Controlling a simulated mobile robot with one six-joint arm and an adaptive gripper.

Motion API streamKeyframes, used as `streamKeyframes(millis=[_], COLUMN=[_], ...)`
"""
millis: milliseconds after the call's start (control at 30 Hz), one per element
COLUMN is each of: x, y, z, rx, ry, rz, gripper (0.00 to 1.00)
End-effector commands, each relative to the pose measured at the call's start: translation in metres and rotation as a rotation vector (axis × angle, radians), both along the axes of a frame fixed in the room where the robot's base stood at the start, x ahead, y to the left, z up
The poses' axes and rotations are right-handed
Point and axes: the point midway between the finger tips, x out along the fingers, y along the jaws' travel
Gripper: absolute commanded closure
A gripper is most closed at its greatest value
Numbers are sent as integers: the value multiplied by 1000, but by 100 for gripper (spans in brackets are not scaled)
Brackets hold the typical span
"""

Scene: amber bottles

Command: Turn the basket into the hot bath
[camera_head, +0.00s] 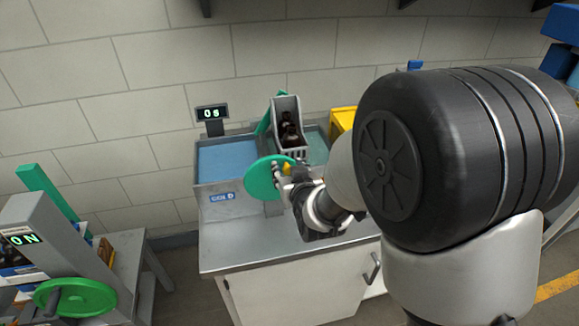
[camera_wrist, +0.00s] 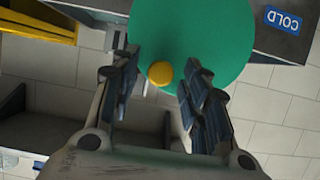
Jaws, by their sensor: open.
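A grey basket (camera_head: 287,108) with dark amber bottles (camera_head: 289,130) is held up at the middle to right part of the bath unit. Its bottom is partly hidden, so I cannot tell whether it touches the liquid. The left bath (camera_head: 226,160) holds blue liquid above a "COLD" label (camera_head: 222,197). The right bath (camera_head: 318,146) looks greenish and is partly hidden. A green wheel (camera_head: 262,178) with a yellow knob (camera_wrist: 160,73) is on the unit's front. My gripper (camera_head: 287,172) is open at the wheel; in the wrist view, its fingers stand on either side of the knob, apart from it.
A display (camera_head: 211,113) behind the cold bath reads "0 s". A yellow container (camera_head: 343,118) stands right of the baths. At the left is another machine (camera_head: 40,243) with a green wheel (camera_head: 75,298) and an "ON" display. The grey counter in front of the baths has bare room.

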Motion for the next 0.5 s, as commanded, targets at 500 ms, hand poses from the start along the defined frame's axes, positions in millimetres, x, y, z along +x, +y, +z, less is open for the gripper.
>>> streamKeyframes(millis=[500], x=[1], y=[0], z=[0], rx=[0], ry=[1], rz=[0], gripper=[75])
